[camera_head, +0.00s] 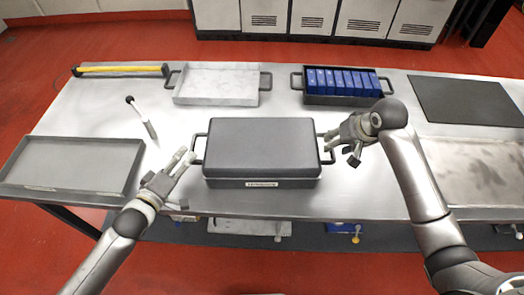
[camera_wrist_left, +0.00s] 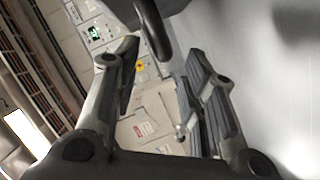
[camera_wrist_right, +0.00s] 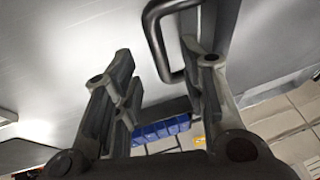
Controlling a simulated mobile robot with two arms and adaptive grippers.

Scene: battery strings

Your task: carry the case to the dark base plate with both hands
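The dark grey case (camera_head: 262,148) stands closed in the middle of the steel table, with a handle on each side and a label on its front. The dark base plate (camera_head: 466,101) lies flat at the back right of the table. My left gripper (camera_head: 176,165) is open just left of the case; in the left wrist view the case's left handle (camera_wrist_left: 155,30) is beyond the fingertips. My right gripper (camera_head: 342,147) is open near the right handle; in the right wrist view that handle (camera_wrist_right: 160,45) shows between and beyond the fingers. Neither gripper is closed on a handle.
A grey tray (camera_head: 75,153) lies at the left. A marbled tray (camera_head: 218,68) and a tray of blue cells (camera_head: 305,98) stand behind the case. A yellow bar (camera_head: 122,69) and a tool (camera_head: 150,130) lie at left. A stained metal sheet (camera_head: 450,185) is at right.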

